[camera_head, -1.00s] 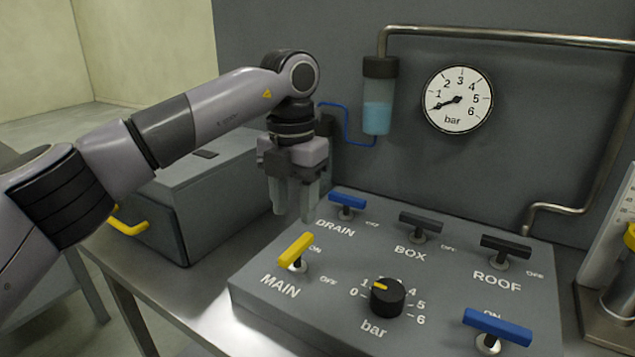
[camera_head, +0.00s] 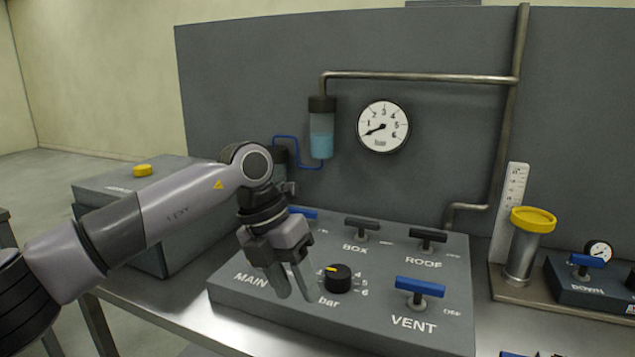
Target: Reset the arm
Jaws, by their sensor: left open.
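My left arm (camera_head: 165,212) reaches in from the left over the grey control panel (camera_head: 400,328). My left gripper (camera_head: 290,284) is open with nothing seen between its fingers. It hangs tilted over the panel's left part, just left of the black bar knob (camera_head: 338,278), in front of the MAIN area. The yellow MAIN handle is hidden behind it. The blue DRAIN handle (camera_head: 304,212) is partly covered by the arm. The black BOX handle (camera_head: 362,224), black ROOF handle (camera_head: 428,235) and blue VENT handle (camera_head: 420,287) show clear. My right gripper is not in view.
A round gauge (camera_head: 384,127) and a blue-filled cylinder (camera_head: 321,135) are on the grey back wall with a metal pipe (camera_head: 420,76). A grey box with a yellow button (camera_head: 142,170) stands left. A yellow-topped cylinder (camera_head: 533,220) and a small DOWN panel (camera_head: 590,290) stand right.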

